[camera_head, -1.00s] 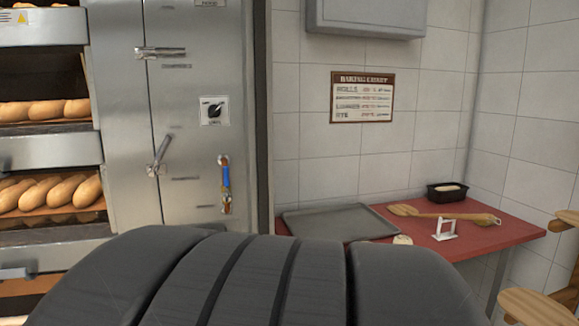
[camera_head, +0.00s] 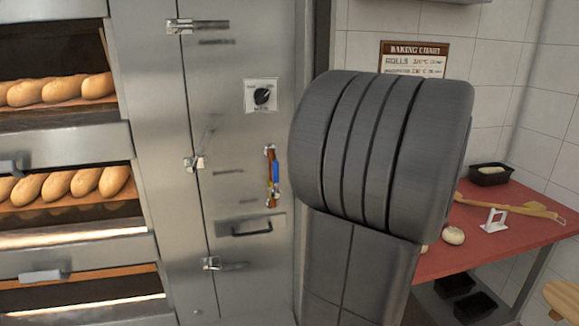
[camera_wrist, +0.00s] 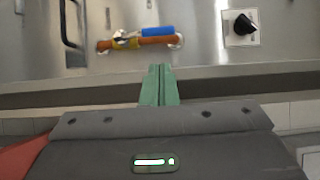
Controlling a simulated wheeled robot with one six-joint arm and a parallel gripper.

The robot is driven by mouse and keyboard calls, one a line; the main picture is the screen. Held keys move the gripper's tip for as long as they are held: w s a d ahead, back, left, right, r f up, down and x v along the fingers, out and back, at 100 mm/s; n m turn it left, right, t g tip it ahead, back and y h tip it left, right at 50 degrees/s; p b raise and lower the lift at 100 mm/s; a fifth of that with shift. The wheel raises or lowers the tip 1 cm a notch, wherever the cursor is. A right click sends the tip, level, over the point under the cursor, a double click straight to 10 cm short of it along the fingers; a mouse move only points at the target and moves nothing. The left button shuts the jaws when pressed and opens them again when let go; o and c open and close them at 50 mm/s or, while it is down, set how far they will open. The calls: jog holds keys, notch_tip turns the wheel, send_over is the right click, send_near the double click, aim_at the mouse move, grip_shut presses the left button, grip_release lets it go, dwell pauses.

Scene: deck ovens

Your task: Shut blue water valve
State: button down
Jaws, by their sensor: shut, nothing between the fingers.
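The blue water valve shows in the head view as a blue lever handle (camera_head: 276,172) on a short upright copper pipe (camera_head: 271,203) on the steel panel's right side. The handle lies along the pipe. In the wrist view, the blue handle (camera_wrist: 157,31) and the orange-brown pipe (camera_wrist: 155,41) run sideways near the top, with a yellowish fitting at the pipe's left part. My gripper (camera_wrist: 161,70) shows there as two green fingers, pressed together and empty. Their tips appear just below the pipe in the picture, apart from it. In the head view my arm hides the gripper.
A dial (camera_head: 262,96) sits above the valve, and a drawer handle (camera_head: 252,229) below it. Oven decks with loaves (camera_head: 75,185) stand left. A red table (camera_head: 480,235) with a loaf tin (camera_head: 490,175) and a white tool (camera_head: 495,220) stands right, beyond my arm.

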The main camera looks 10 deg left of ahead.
aim_at(275, 178)
dwell(0.3)
jog(key=p+x, duration=0.2)
jog(key=x, duration=0.8)
